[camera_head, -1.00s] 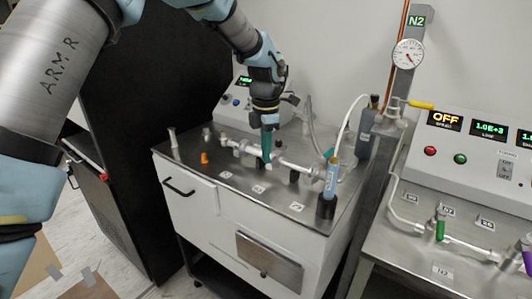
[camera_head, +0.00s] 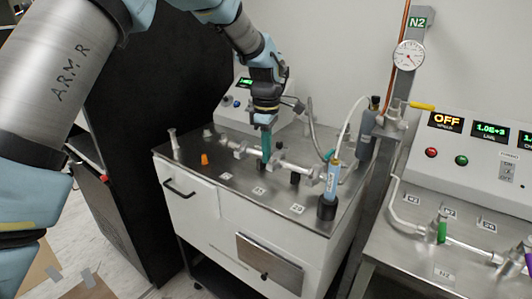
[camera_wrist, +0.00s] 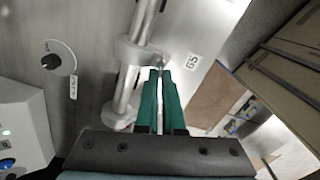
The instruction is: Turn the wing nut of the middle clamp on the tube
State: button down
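The metal tube (camera_head: 296,166) runs above the steel top of the white cart in the head view. It carries several clamps, and it also shows in the wrist view (camera_wrist: 127,88). My gripper (camera_head: 266,158), with teal fingers, points down at a clamp near the tube's middle and partly hides it. In the wrist view the fingertips (camera_wrist: 159,71) are close together with a narrow gap. They are just beside a clamp (camera_wrist: 138,51), whose small wing-like part (camera_wrist: 161,62) is at the tips. Whether the fingers grip that part is not clear.
An orange cone-like piece (camera_head: 205,159) stands on the cart top at left. A grey post with a gauge (camera_head: 408,55) and a second bench with displays (camera_head: 490,130) are at right.

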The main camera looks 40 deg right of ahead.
jog(key=shift+s+d+r+m, duration=0.2)
jog(key=shift+s+d+m, duration=0.15)
jog(key=shift+m, duration=0.15)
jog(key=c, duration=1)
grip_release()
jog(key=shift+a+f, duration=0.1)
jog(key=shift+w, duration=0.1)
jog(key=shift+a+f, duration=0.1)
